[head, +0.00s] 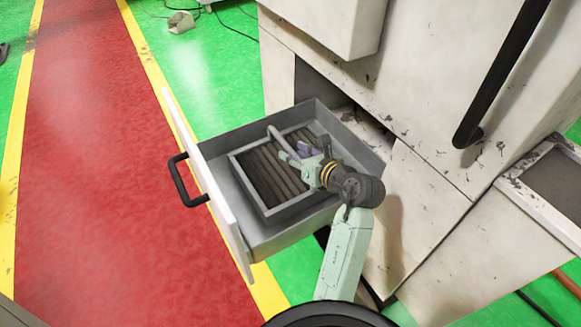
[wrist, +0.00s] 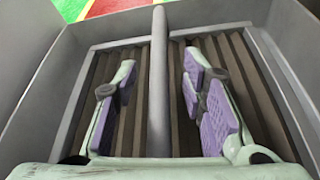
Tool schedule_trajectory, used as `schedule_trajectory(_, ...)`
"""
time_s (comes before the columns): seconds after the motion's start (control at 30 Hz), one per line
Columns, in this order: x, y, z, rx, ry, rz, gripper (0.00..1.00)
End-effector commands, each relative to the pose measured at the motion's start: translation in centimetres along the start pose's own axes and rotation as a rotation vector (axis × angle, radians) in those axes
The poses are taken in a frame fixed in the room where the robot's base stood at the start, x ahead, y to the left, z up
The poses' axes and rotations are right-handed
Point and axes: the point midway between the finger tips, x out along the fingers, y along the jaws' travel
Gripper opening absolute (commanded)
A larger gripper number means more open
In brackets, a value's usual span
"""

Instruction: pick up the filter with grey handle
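The filter (head: 262,181) is a square grey frame with brown pleats, lying inside an open drawer. Its grey handle (head: 275,138) is a bar running across the top; in the wrist view the handle (wrist: 159,85) runs up the middle of the picture. My gripper (head: 293,153) is over the filter. In the wrist view my gripper (wrist: 158,85) is open, with one purple-padded finger on each side of the handle and gaps between the pads and the bar. I cannot tell whether the fingers touch the pleats.
The drawer (head: 222,178) is pulled out of a worn white machine (head: 420,100), its walls close around the filter. The drawer's black pull (head: 183,185) faces left. A black bar (head: 500,75) is on the machine at right. The red floor (head: 100,180) at left is clear.

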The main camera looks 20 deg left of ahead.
Motion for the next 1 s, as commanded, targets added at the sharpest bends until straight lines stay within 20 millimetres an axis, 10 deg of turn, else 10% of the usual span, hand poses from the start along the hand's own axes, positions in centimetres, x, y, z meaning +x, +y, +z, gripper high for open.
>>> schedule_trajectory(0.67,-0.04,0.02,0.02,0.0,-0.001,0.001,0.0)
schedule_trajectory(1.0,-0.04,0.02,0.02,-0.001,0.0,0.001,0.0)
